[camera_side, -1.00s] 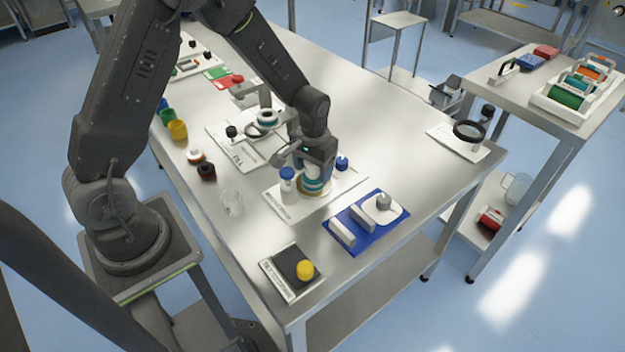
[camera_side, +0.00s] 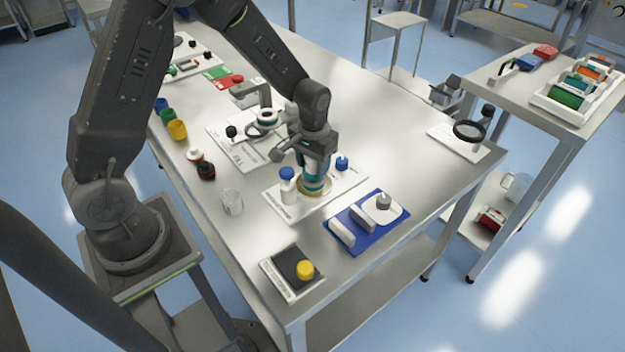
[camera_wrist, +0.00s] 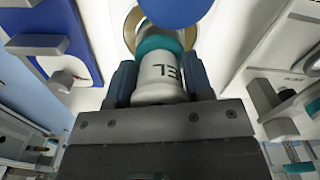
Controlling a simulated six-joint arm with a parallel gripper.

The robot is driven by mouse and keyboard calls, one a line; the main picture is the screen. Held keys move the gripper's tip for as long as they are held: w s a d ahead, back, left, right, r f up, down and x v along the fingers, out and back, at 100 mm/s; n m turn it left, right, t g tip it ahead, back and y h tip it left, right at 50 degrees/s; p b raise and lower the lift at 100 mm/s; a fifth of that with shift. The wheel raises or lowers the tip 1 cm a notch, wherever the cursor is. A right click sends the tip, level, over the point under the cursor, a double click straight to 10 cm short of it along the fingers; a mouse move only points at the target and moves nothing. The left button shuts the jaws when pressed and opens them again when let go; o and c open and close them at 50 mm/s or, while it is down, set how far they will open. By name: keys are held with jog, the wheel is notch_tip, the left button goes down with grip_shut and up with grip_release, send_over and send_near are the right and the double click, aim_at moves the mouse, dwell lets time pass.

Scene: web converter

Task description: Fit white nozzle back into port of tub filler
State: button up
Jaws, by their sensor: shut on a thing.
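My gripper (camera_side: 314,165) is shut on a white part with a teal band (camera_wrist: 158,75), which carries dark lettering. In the wrist view its fingers (camera_wrist: 160,82) press both sides of the part. The held part stands roughly upright over a tan ring (camera_side: 314,190) on a white base plate (camera_side: 285,208). I cannot tell whether its lower end is seated or just above the ring. A white bottle with a blue cap (camera_side: 287,178) stands left of it, close by. A blue knob (camera_side: 342,162) sits to its right. No separate port is clearly visible.
A blue mat (camera_side: 345,248) with white blocks and a grey knob lies in front. A clear cup (camera_side: 232,202) stands to the left. A dark pad with a yellow knob (camera_side: 305,269) is near the front corner.

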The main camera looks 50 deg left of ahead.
jog(key=shift+r, duration=3.45)
jog(key=a+r+n, duration=0.3)
jog(key=a+r, duration=0.1)
jog(key=a, duration=0.5)
jog(key=a+r+n, duration=0.2)
jog(key=a+r, duration=0.2)
jog(key=a, duration=0.6)
jog(key=shift+a+r+n, duration=0.3)
jog(key=shift+r+n, duration=0.05)
jog(key=shift+n, duration=0.05)
jog(key=shift+f, duration=2.8)
jog(key=shift+f, duration=1.9)
jog(key=o, duration=1.3)
